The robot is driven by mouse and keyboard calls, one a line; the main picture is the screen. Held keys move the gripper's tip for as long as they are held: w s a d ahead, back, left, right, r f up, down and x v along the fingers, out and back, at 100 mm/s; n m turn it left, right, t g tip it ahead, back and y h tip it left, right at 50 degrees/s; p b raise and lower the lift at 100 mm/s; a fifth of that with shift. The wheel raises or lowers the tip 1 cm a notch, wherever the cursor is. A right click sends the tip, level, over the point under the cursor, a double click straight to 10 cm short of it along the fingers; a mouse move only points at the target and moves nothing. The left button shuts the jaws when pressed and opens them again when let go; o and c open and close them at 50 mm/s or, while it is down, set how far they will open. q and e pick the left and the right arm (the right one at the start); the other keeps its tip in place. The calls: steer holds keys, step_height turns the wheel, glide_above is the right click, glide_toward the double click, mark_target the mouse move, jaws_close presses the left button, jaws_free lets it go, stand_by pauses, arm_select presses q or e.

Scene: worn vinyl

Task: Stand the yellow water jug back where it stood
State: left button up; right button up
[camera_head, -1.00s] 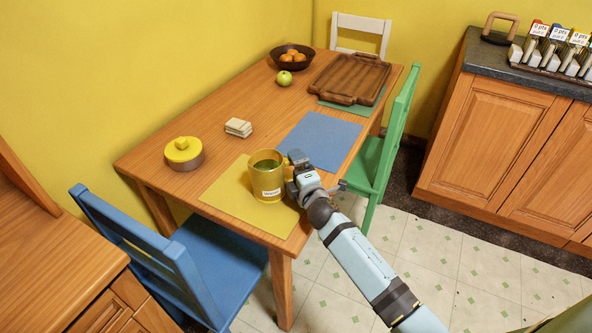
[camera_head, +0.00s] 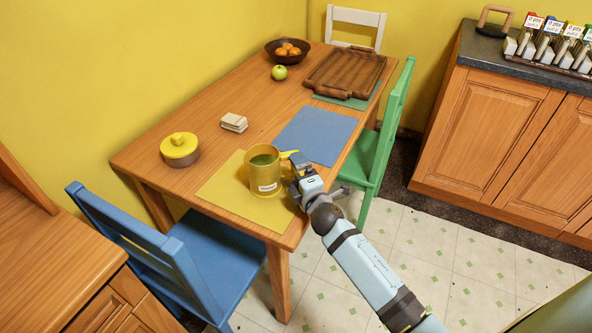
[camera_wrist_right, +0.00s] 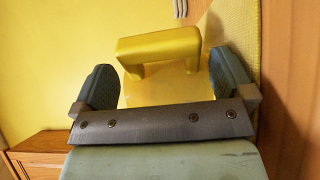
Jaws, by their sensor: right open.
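The yellow water jug (camera_head: 265,172) stands upright on the yellow placemat (camera_head: 222,189) at the near end of the table, with a white label on its side. Its handle (camera_head: 287,154) points right, towards my right gripper (camera_head: 301,172). In the right wrist view the jug's handle (camera_wrist_right: 158,46) shows ahead of and between the fingers of my right gripper (camera_wrist_right: 164,80). The fingers are spread wide, with visible gaps between them and the handle. My left gripper is in neither view.
A yellow-lidded pot (camera_head: 180,150) and pale coasters (camera_head: 233,122) lie left of and beyond the jug. A blue placemat (camera_head: 312,135), a wooden tray (camera_head: 345,74), a green apple (camera_head: 279,72) and a fruit bowl (camera_head: 288,52) lie farther back. Blue (camera_head: 205,255) and green (camera_head: 385,140) chairs flank the table.

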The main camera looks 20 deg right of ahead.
steer(key=shift+s, duration=2.15)
steer(key=shift+s, duration=0.1)
steer(key=s, duration=1.3)
steer(key=shift+s+a, duration=0.15)
steer(key=shift+s, duration=0.15)
